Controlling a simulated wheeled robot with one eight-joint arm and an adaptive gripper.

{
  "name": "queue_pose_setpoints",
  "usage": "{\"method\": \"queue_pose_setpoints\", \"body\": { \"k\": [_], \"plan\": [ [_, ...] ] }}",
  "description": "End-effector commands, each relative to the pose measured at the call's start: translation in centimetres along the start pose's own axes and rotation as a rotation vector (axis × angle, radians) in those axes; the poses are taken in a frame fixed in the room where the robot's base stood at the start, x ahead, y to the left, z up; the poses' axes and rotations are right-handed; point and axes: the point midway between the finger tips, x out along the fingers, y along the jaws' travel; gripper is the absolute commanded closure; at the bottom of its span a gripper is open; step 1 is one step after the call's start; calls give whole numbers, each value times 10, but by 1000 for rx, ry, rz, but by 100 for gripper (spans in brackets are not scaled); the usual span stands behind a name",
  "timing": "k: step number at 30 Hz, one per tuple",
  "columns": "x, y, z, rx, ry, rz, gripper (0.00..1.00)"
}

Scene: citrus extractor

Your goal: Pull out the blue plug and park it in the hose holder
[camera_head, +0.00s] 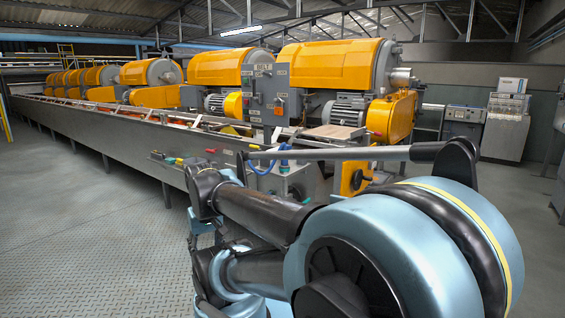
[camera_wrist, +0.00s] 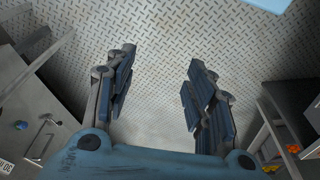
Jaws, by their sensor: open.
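In the head view a blue curved hose (camera_head: 262,168) hangs at the near end of the machine, beside a grey box. A blue fitting (camera_head: 285,148) shows at its upper end; I cannot tell if this is the plug, or whether it is seated. The hose holder cannot be made out with certainty. In the wrist view my gripper (camera_wrist: 158,90) is open and empty, with its two fingers wide apart above the metal floor. A small blue round part (camera_wrist: 21,125) shows on a grey panel at the left edge of that view, apart from the fingers.
The long extractor line (camera_head: 120,130) with orange covers fills the back. A yellow bracket with a black knob (camera_head: 356,178) stands at its near end. Small orange parts (camera_wrist: 293,148) sit at the wrist view's right edge. Patterned floor (camera_head: 70,235) is clear at left.

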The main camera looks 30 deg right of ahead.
Motion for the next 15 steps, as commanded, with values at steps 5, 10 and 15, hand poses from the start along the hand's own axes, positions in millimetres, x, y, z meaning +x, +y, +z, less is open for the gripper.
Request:
{"method": "queue_pose_setpoints", "body": {
  "k": [5,10,15],
  "plan": [
    [-7,-3,-18,156,-9,-56,49],
    [-18,-3,-51,424,-23,-161,49],
    [-28,5,-91,697,-36,-277,49]
  ]
}}
